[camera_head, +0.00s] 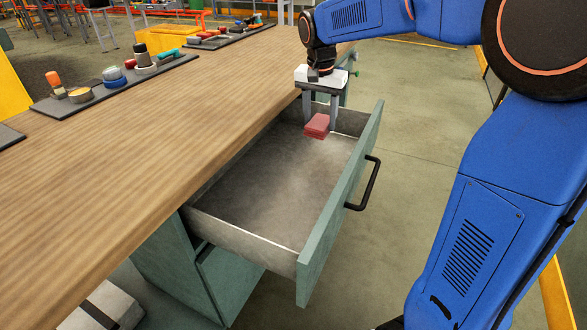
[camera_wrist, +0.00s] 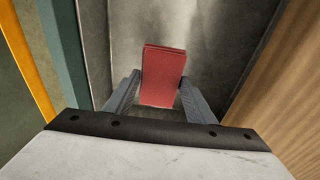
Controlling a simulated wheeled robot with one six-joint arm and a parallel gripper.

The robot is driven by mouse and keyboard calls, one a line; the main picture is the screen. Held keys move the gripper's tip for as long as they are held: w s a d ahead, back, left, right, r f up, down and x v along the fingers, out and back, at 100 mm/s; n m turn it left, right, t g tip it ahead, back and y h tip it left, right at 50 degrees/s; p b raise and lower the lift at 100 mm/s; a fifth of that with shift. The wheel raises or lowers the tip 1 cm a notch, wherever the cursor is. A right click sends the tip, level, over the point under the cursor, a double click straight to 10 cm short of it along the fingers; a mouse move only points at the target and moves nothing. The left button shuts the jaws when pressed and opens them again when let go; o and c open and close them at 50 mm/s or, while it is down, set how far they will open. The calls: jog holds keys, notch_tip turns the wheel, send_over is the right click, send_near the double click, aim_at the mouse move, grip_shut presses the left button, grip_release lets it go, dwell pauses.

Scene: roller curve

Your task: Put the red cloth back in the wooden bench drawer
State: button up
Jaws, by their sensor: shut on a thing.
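The red cloth (camera_head: 317,125) is a small folded block, in the far end of the open bench drawer (camera_head: 270,190). It also shows in the wrist view (camera_wrist: 163,75), between the two fingers. My gripper (camera_head: 320,122) points down into the drawer and is shut on the cloth. In the wrist view my gripper (camera_wrist: 160,95) has a finger on each side of the cloth. I cannot tell whether the cloth touches the drawer floor. The drawer has grey inner walls, a green front and a black handle (camera_head: 364,183); the rest of its floor is bare.
The wooden bench top (camera_head: 130,140) overhangs the drawer on the left. Dark trays (camera_head: 115,85) with several small items stand along its far side. A yellow panel (camera_head: 8,85) is at far left. The floor right of the drawer front (camera_head: 420,130) is clear.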

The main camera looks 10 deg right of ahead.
notch_tip(320, 180, down, 10)
jog(key=shift+r, duration=0.15)
dwell(0.4)
jog(key=o, duration=1.1)
jog(key=r, duration=0.8)
jog(key=s+a+r, duration=0.1)
jog(key=r, duration=0.3)
jog(key=shift+s, duration=0.1)
